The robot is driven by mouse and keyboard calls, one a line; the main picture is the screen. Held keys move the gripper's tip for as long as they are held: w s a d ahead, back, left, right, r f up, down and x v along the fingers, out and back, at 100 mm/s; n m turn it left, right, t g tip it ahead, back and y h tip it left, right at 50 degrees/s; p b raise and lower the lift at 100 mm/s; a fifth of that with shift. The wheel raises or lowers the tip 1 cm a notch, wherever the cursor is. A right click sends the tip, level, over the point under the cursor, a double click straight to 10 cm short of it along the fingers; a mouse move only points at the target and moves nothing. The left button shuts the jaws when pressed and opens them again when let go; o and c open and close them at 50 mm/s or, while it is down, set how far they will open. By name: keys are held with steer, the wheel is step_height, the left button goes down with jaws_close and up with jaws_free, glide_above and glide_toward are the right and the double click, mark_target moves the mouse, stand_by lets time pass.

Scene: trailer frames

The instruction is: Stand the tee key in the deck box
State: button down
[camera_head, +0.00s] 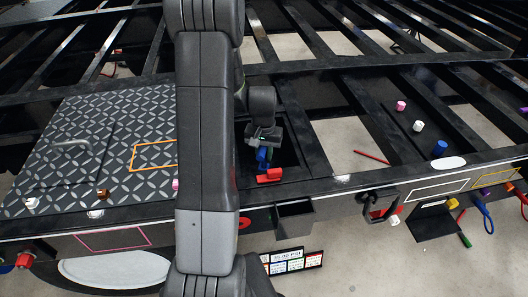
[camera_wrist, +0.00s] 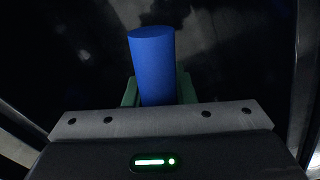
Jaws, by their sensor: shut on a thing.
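My gripper (camera_head: 262,147) points down over a dark, box-like recess (camera_head: 287,152) in the deck, which seems to be the deck box. It is shut on a blue cylindrical piece (camera_wrist: 152,65), apparently part of the tee key. In the wrist view the piece sits between the green fingers of my gripper (camera_wrist: 158,92), its round end facing the camera's far side. In the head view a little blue (camera_head: 263,157) shows below the fingers. Any crossbar or lower end is hidden, and I cannot tell whether it touches the recess.
A red part (camera_head: 270,175) lies at the recess's near edge. A tread-plate deck (camera_head: 75,140) spans the left. Open frame bays lie right, with a blue cylinder (camera_head: 439,149) and a red rod (camera_head: 371,157). A black bin (camera_head: 295,222) hangs on the side rail.

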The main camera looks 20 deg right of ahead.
steer(key=shift+f+b, duration=0.5)
steer(key=shift+f, duration=0.05)
steer(key=c, duration=1.1)
jaws_free()
step_height(320, 180, up, 14)
steer(key=shift+f, duration=0.1)
step_height(320, 180, down, 14)
steer(key=shift+r, duration=0.1)
steer(key=shift+r+p, duration=0.3)
steer(key=shift+f, duration=0.15)
